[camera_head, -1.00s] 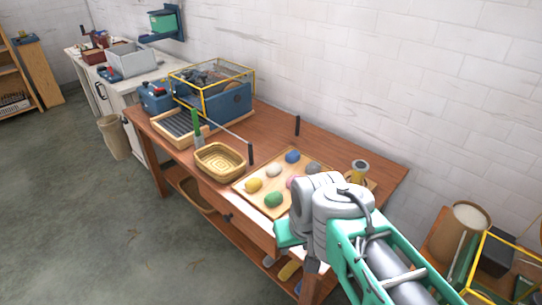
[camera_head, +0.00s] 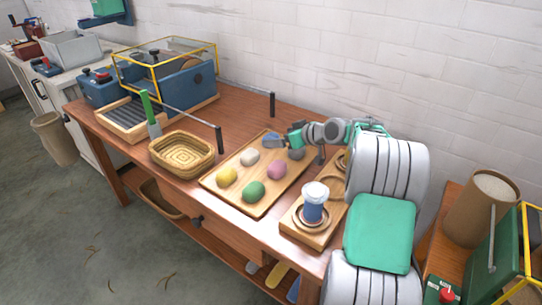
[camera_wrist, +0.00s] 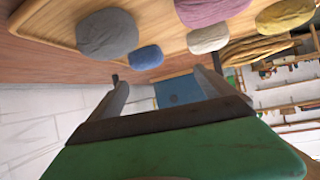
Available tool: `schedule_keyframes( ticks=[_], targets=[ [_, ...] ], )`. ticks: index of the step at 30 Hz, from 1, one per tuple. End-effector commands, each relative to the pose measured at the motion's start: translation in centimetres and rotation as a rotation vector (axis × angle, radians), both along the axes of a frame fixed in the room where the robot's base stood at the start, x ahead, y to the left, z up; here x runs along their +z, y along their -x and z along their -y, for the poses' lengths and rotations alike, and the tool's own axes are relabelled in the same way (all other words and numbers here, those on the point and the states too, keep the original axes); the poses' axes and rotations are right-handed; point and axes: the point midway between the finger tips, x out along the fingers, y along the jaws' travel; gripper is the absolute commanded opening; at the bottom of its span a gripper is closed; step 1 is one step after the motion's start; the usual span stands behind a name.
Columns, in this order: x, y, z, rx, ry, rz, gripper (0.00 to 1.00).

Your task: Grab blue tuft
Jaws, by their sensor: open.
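The blue tuft (camera_head: 270,138) lies at the far edge of a wooden tray (camera_head: 233,205), partly hidden by my gripper (camera_head: 282,142). In the wrist view the blue tuft (camera_wrist: 146,58) shows whole, just beyond and between the two spread fingertips of my gripper (camera_wrist: 157,75). The fingers are open with nothing between them, and the tuft looks apart from them. A grey tuft (camera_wrist: 107,34) lies close beside the blue one, and a cream tuft (camera_wrist: 209,39) lies on its other side.
Yellow (camera_head: 227,176), green (camera_head: 254,193) and pink (camera_head: 277,170) tufts share the tray. A woven basket (camera_head: 182,154) stands to its left. A wooden stand with a white-topped blue jar (camera_head: 314,203) is at its right. A black post (camera_head: 272,104) rises behind.

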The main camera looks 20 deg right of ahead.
Motion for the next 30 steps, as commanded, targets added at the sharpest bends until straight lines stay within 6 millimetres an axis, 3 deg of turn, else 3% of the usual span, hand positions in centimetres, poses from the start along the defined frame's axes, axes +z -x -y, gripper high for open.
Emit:
schedule_keyframes(
  ticks=[1, 4, 18, 25, 30],
  targets=[
    [-1.3, -0.4, 1.4, -0.002, -0.007, 0.033, 0.94],
    [-1.6, -1.1, 2.2, 0.004, -0.013, 0.07, 0.94],
    [-4.8, -6.9, -0.1, 0.005, -0.013, 0.071, 0.94],
    [-4.9, -7.2, -0.2, 0.003, -0.012, 0.071, 0.94],
    [-4.9, -7.2, -0.2, 0.003, -0.012, 0.071, 0.81]
  ],
)
